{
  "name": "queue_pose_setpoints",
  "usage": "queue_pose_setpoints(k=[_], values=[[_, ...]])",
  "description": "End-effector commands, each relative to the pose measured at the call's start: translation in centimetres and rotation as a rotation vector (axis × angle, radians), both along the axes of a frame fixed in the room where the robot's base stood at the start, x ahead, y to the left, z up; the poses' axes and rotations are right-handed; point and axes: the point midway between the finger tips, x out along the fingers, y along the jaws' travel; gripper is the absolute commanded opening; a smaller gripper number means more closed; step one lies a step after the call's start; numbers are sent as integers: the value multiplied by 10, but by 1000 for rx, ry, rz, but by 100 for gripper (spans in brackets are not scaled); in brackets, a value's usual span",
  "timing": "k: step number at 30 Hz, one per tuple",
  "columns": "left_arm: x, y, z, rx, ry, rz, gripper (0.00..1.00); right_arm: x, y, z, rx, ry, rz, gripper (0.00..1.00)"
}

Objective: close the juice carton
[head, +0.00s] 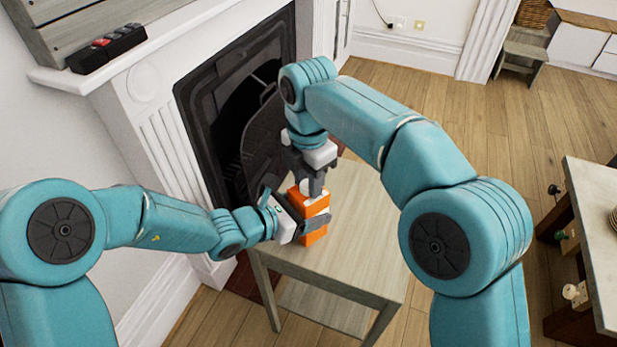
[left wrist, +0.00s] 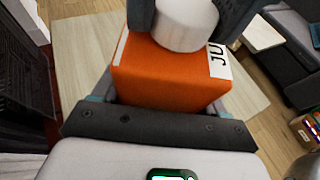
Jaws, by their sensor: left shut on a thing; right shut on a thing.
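The orange juice carton (head: 315,238) stands upright on the small wooden table (head: 370,222). My left gripper (head: 303,216) is shut on the carton's body from the left. My right gripper (head: 314,184) points down from above and is shut on the white round cap (left wrist: 187,24). In the left wrist view the cap is at the top of the carton (left wrist: 168,78), between my right gripper's dark fingers. I cannot tell whether the cap is screwed down or only resting there. The cap is mostly hidden in the head view.
A white fireplace (head: 160,110) with a dark iron insert stands just behind and left of the table. A marble-topped table (head: 592,215) is at the right edge. The wooden tabletop right of the carton is bare. A stool (head: 522,50) stands far back.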

Motion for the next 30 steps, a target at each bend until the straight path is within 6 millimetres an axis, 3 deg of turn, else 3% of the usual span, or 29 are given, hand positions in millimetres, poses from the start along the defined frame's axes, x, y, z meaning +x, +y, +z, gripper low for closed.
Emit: queue_pose_setpoints(k=[5,24,28,30], values=[[0,0,0,-1,-1,1,0,0,0,0,-1,1,-385,0],[0,0,0,-1,-1,1,0,0,0,-1,0,0,-2156,0],[0,0,0,-1,-1,1,0,0,0,-2,0,1,-2421,0],[0,0,0,-1,-1,1,0,0,0,-2,0,1,-2454,0]])
